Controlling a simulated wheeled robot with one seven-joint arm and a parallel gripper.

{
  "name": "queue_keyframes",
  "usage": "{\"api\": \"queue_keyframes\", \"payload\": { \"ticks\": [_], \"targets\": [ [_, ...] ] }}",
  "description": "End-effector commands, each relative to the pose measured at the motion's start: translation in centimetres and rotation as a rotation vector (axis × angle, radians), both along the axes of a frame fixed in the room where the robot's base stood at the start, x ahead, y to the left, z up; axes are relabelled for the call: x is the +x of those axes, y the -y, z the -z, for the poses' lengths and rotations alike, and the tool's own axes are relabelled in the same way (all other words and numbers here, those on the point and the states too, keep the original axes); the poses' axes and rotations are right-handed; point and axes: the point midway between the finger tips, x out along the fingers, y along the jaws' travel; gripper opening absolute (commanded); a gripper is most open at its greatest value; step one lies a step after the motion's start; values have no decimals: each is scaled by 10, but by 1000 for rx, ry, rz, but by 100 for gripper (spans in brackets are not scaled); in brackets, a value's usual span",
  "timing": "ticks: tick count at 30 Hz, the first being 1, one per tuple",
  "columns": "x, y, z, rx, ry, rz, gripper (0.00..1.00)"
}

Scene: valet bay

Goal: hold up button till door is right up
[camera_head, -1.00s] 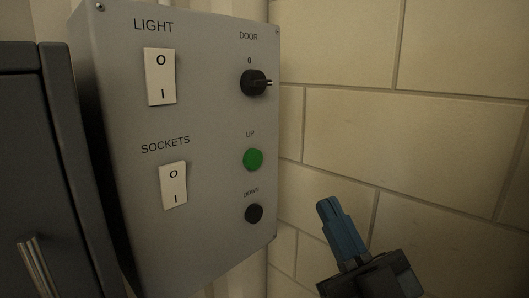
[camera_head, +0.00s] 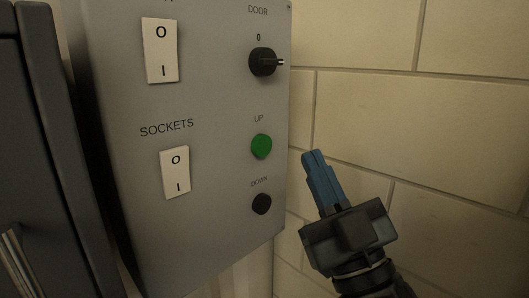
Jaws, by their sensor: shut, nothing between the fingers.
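The green UP button (camera_head: 261,146) is on the right side of a grey control panel (camera_head: 215,215). The black DOWN button (camera_head: 261,204) sits below it, and the black DOOR key switch (camera_head: 263,62) above it, its key pointing right. My gripper (camera_head: 312,155) is shut and empty, its blue fingers pointing up and slightly left. In the picture its tips are to the right of the UP button, about level with it and apart from it. The door itself is not in view.
A white light rocker switch (camera_head: 160,51) and a white SOCKETS rocker switch (camera_head: 175,172) are on the panel's left side. A dark cabinet (camera_head: 40,130) with a metal handle stands at the left. A pale block wall (camera_head: 430,120) fills the right.

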Motion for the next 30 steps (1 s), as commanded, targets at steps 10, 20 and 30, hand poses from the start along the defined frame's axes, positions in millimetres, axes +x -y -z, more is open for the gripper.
{"api": "queue_keyframes", "payload": {
  "ticks": [10, 20, 30],
  "targets": [
    [30, -30, 1, 1, 2, -1, 0],
    [39, -40, 0, 0, 1, 0, 0],
    [39, -39, 0, 0, 0, 0, 0]
  ]
}}
